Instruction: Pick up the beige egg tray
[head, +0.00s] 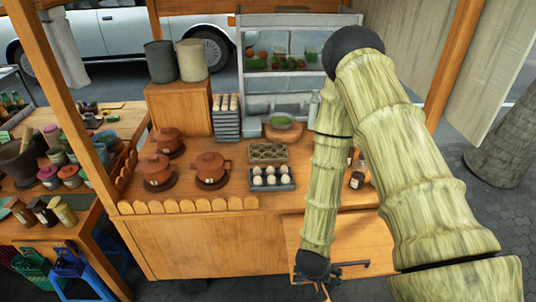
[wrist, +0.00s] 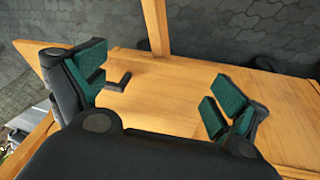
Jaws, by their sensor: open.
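The beige egg tray (head: 268,153) lies on the wooden counter in the head view. It looks empty, with rows of cups. A dark grey egg tray (head: 284,186) holding several white eggs lies directly in front of it. My gripper (head: 345,277) is low at the front of the stall, well below and to the right of both trays. In the wrist view my gripper (wrist: 160,80) is open, with green finger pads apart and nothing between them. Neither tray shows in the wrist view.
Brown clay pots (head: 210,169) stand left of the trays. A green bowl (head: 282,122) and a glass display case (head: 290,60) are behind them.

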